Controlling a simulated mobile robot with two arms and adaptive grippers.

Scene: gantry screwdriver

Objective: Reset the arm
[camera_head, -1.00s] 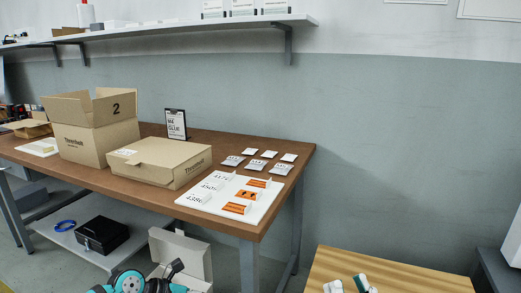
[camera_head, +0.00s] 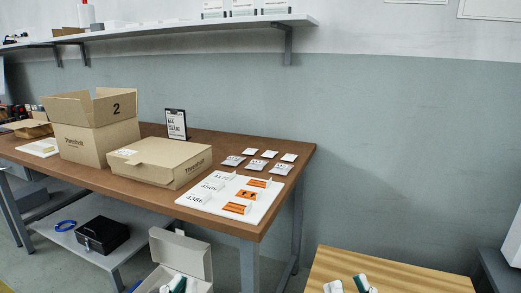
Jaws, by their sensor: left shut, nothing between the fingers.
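My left gripper (camera_head: 178,284) shows only as white and teal parts at the bottom edge, in front of the open white box. It is shut with nothing in it, and most of it is cut off by the frame. My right gripper (camera_head: 348,286) shows as white and teal parts at the bottom edge, in front of the wooden table. The frame cuts it off, so I cannot tell whether it is open or shut.
A brown workbench (camera_head: 222,226) bears cardboard boxes (camera_head: 160,163), a white board (camera_head: 262,209) with cards and orange pieces, and small packets. An open white box (camera_head: 182,248) stands below its front edge. A wooden table (camera_head: 400,272) is at the lower right. A wall shelf (camera_head: 200,28) runs above.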

